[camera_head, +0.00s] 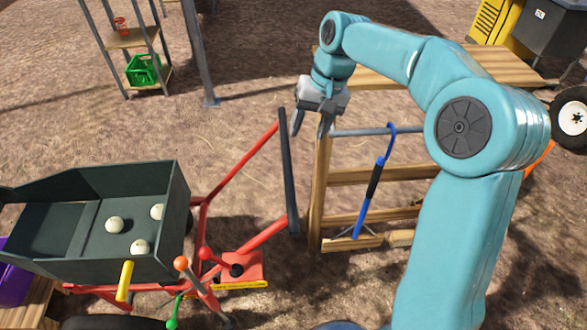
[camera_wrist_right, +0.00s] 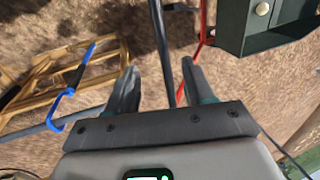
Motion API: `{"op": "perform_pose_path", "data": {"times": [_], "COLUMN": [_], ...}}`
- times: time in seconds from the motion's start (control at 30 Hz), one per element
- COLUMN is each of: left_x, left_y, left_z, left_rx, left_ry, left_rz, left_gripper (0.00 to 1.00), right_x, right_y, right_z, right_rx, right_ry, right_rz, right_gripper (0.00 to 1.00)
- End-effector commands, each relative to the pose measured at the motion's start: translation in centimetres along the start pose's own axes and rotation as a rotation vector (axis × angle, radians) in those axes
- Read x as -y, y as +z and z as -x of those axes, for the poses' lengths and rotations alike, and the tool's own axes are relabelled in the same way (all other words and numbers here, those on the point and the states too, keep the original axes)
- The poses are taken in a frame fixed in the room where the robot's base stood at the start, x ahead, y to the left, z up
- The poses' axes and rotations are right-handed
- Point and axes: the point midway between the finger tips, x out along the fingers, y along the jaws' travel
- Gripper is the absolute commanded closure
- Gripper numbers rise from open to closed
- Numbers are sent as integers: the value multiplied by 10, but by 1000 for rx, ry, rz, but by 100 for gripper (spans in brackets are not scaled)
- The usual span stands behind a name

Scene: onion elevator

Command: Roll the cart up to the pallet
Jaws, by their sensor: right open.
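The cart has a dark green bin (camera_head: 95,225) on a red frame (camera_head: 240,165) at the left of the head view, with a dark handle bar (camera_head: 288,165) at its right end. My right gripper (camera_head: 311,130) is open and empty beside the upper end of the bar. In the right wrist view the bar (camera_wrist_right: 162,45) runs between the spread fingertips (camera_wrist_right: 160,72); I cannot tell whether it lies physically between them. A flat wooden platform, perhaps the pallet (camera_head: 500,65), lies at the back right, partly behind my right arm. My left gripper is out of view.
A wooden slatted frame (camera_head: 318,190) with a blue hooked rod (camera_head: 372,185) stands right of the handle. Several pale balls lie in the bin. A shelf (camera_head: 130,40) with a green crate (camera_head: 143,69) stands back left. Bare ground lies behind the cart (camera_head: 90,130).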

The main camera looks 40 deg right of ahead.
Motion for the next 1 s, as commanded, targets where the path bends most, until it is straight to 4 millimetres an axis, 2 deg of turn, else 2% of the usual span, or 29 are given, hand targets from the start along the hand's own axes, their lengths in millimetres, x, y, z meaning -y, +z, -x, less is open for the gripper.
{"op": "perform_pose_path", "data": {"times": [0.17, 0.4, 0.6, 0.8, 1.0], "left_x": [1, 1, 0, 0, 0], "left_y": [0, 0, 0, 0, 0], "left_z": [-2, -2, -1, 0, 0], "left_rx": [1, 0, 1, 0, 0], "left_ry": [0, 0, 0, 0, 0], "left_rz": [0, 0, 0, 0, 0], "left_gripper": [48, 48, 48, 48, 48], "right_x": [1, 0, -1, -1, -2], "right_y": [5, 7, 6, 3, 2], "right_z": [-31, -89, -130, -153, -158], "right_rx": [6, 6, 4, 2, -1], "right_ry": [2, 2, 1, 0, 0], "right_rz": [0, -1, -1, -1, -1], "right_gripper": [48, 48, 48, 48, 48]}}
